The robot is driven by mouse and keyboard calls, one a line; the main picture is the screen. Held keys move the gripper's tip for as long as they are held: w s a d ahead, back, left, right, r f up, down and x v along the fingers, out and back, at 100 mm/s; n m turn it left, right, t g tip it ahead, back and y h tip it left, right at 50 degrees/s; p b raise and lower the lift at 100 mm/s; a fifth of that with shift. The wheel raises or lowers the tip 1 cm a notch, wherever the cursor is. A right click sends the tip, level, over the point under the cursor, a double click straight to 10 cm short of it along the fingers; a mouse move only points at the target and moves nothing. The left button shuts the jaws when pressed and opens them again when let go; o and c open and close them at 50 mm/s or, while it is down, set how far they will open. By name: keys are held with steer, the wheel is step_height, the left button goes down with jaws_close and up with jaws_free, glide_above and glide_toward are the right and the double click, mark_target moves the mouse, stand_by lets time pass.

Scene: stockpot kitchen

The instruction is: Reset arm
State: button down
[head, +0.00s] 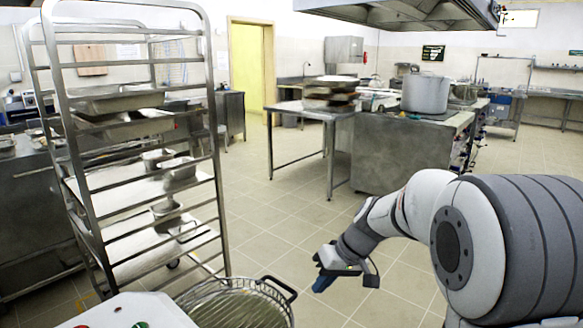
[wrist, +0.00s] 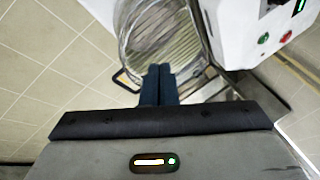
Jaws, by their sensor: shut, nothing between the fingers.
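My gripper (head: 322,284) hangs at the end of my arm, low at the centre right in the head view, over the tiled floor and apart from everything around it. In the wrist view its two dark blue fingers (wrist: 159,84) are pressed together with nothing between them. They point toward a round wire basket (wrist: 150,35). The basket also shows at the bottom of the head view (head: 235,305), to the left of my gripper, with a dark handle on its rim.
A tall metal rack (head: 150,262) with trays stands at the left. A steel table (head: 300,110) and a counter (head: 400,160) bearing a large stockpot (head: 425,93) stand farther back. Open tiled floor (head: 270,215) lies between the rack and the counter.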

steer(key=s+d+r+m+h+p, duration=0.2)
steer(key=s+d+r+p, duration=0.2)
steer(key=s, duration=0.7)
steer(key=s+d+r+m+t+h+p, duration=0.1)
steer(key=s+d+r+m+h+p, duration=0.1)
steer(key=s+r+p, duration=0.7)
step_height(320, 180, up, 3)
steer(key=shift+s+d+r+h, duration=0.1)
steer(key=shift+s+d+h, duration=0.6)
steer(key=shift+s+d, duration=0.3)
